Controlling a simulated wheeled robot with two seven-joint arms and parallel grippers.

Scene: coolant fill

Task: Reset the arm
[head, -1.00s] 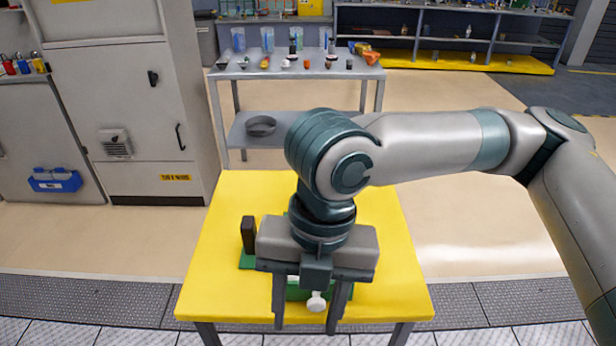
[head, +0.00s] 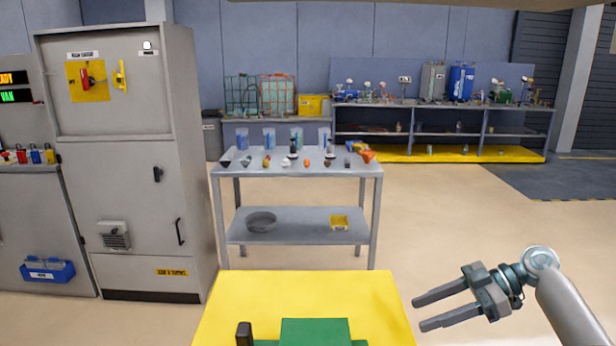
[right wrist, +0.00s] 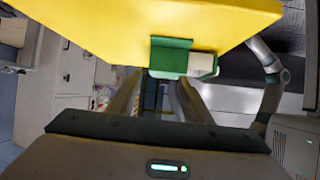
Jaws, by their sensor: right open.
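My right gripper (head: 418,314) is open and empty, at the right of the head view. Its fingers point left toward the yellow-topped table (head: 372,302), past the table's right edge and clear of it. On the table are a green block-like fixture (head: 316,332) and a small dark upright piece (head: 244,333); the bottom of the picture cuts them off. In the right wrist view the yellow table (right wrist: 100,35) is across the top with the green fixture (right wrist: 172,57), and both fingers show apart with nothing between them. My left gripper is not in view.
A grey two-tier table (head: 228,168) with several small items and funnels stands behind. A tall grey cabinet (head: 135,220) is at left. A shelf bench (head: 450,104) runs along the back right. The floor (head: 450,220) between the right arm and the bench is clear.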

